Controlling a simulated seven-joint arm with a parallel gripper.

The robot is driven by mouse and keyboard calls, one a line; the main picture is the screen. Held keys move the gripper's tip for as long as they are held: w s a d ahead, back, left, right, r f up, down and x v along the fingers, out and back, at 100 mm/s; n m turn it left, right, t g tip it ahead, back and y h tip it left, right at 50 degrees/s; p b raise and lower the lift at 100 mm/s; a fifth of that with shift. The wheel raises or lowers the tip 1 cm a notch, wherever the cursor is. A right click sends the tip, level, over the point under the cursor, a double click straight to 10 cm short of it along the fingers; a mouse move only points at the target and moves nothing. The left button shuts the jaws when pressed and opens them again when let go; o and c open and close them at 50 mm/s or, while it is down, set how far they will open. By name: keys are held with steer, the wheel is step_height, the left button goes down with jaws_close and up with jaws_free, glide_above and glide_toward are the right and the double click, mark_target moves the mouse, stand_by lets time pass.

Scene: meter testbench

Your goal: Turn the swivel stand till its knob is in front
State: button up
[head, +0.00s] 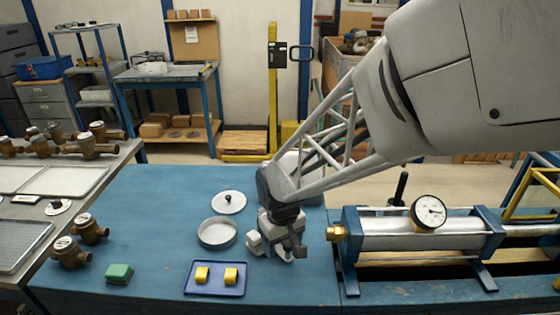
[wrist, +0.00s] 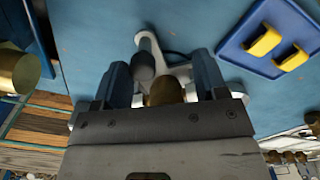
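The swivel stand shows in the wrist view as a pale metal base (wrist: 180,72) lying on the blue bench. A dark grey knob (wrist: 146,64) stands on its arm, towards the top of that view. A rounded brass part (wrist: 165,91) sits in the middle, partly hidden by my gripper housing. My gripper (wrist: 163,78) has its two blue fingers on either side of the brass part, with visible gaps, so it looks open. In the head view my gripper (head: 284,236) is low over the bench and hides most of the stand; a pale part (head: 254,243) shows at its left.
A blue tray (head: 190,289) with yellow blocks lies front left of my gripper. A round dish (head: 217,233) and a lid with a black knob (head: 229,202) lie to the left. A test rig with a brass fitting (head: 337,233) and gauge (head: 429,212) stands close on the right.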

steer(key=shift+s+a, duration=0.15)
steer(key=shift+a, duration=0.1)
stand_by(0.4)
steer(key=shift+s+a, duration=0.25)
steer(key=shift+a, duration=0.45)
stand_by(0.3)
steer(key=shift+s+a, duration=0.15)
steer(key=shift+a, duration=0.3)
steer(key=o, duration=0.4)
steer(key=shift+o, duration=0.2)
steer(key=shift+r, duration=0.15)
